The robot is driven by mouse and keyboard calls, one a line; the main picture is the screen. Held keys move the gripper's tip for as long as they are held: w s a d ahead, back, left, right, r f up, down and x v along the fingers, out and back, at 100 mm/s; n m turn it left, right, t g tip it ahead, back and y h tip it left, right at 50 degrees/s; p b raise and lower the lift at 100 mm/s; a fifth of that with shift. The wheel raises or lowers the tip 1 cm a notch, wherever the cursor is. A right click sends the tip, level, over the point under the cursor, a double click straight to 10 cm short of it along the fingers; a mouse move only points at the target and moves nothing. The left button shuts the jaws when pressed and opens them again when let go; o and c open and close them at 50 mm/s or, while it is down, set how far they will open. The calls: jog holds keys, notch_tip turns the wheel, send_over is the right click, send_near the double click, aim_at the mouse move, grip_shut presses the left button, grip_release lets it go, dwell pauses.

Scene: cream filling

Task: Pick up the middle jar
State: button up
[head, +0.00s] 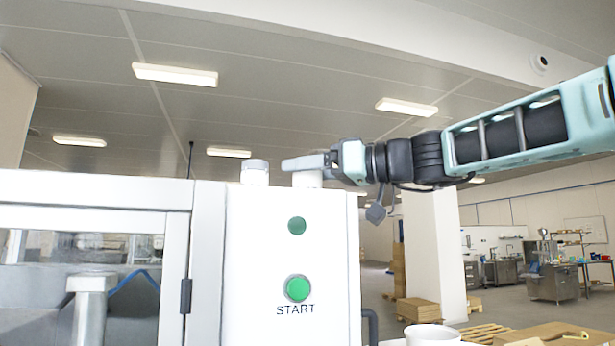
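A white jar (255,173) with a clear-looking upper part stands on top of the white machine (245,260), at the left. A second white jar (308,180) stands to its right on the same top. My gripper (303,163) reaches in from the right and is level with this second jar. Its fingers, seen from the side, cover the jar's upper part. I cannot tell whether they touch it or how far apart they are. Any jar further right is hidden or not distinguishable behind my gripper.
The machine front has a green START button (298,288), a smaller green round (297,226) above it and a glass-fronted cabinet at left. A white round container (432,335) shows at the bottom edge. Pallets and boxes (418,310) stand far off.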

jog(key=c, duration=0.8)
jog(key=shift+r, duration=0.15)
